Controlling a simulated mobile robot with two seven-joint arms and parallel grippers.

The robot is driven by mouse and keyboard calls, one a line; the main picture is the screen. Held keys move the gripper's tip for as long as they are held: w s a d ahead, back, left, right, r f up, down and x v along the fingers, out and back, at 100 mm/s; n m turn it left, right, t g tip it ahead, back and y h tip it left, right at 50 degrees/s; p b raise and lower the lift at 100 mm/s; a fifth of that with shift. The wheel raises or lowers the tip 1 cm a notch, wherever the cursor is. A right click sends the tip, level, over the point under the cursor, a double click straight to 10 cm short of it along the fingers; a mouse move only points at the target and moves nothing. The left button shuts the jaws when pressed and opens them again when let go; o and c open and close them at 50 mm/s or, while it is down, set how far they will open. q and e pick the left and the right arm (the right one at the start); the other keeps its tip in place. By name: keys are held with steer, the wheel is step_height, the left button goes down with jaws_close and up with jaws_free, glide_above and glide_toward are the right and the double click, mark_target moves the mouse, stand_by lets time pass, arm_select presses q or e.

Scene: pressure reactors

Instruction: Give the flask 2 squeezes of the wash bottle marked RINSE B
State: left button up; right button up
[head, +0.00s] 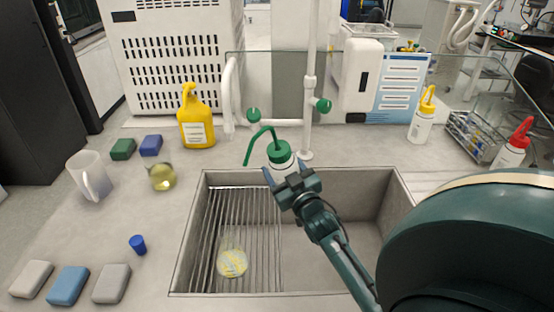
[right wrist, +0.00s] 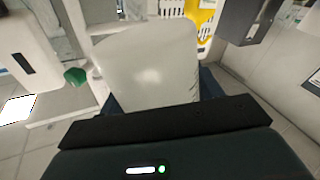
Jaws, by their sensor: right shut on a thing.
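A white wash bottle with a green cap and bent green spout (head: 281,156) is held over the sink's back edge. My right gripper (head: 292,186) is shut on it, and the spout points left and down. The bottle's white body (right wrist: 150,65) fills the middle of the right wrist view. I cannot read any marking on it. My left gripper is not in view.
Other wash bottles have yellow (head: 421,125) and red (head: 511,150) caps. A beaker (head: 88,177), yellow jug (head: 197,120) and blue cap (head: 138,245) stand left.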

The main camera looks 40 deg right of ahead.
steer(key=shift+a+f+b, duration=0.1)
steer(key=shift+f+b, duration=0.15)
steer(key=shift+b, duration=0.15)
steer(key=shift+s+a+f+b, duration=0.15)
steer(key=shift+a+f+b, duration=0.4)
steer(key=shift+f+b, duration=0.1)
arm_select(q)
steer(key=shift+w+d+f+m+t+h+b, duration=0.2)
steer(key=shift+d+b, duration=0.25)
steer(key=shift+b, duration=0.3)
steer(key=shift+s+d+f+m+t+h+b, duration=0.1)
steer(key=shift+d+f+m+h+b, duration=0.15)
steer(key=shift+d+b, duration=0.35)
arm_select(e)
steer(key=shift+s+a+f, duration=0.15)
steer(key=shift+a+f, duration=1.15)
steer(key=shift+f, duration=0.15)
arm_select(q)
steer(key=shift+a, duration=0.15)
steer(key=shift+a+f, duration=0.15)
arm_select(e)
steer(key=shift+o, duration=0.8)
steer(key=c, duration=0.6)
steer(key=shift+c, duration=0.2)
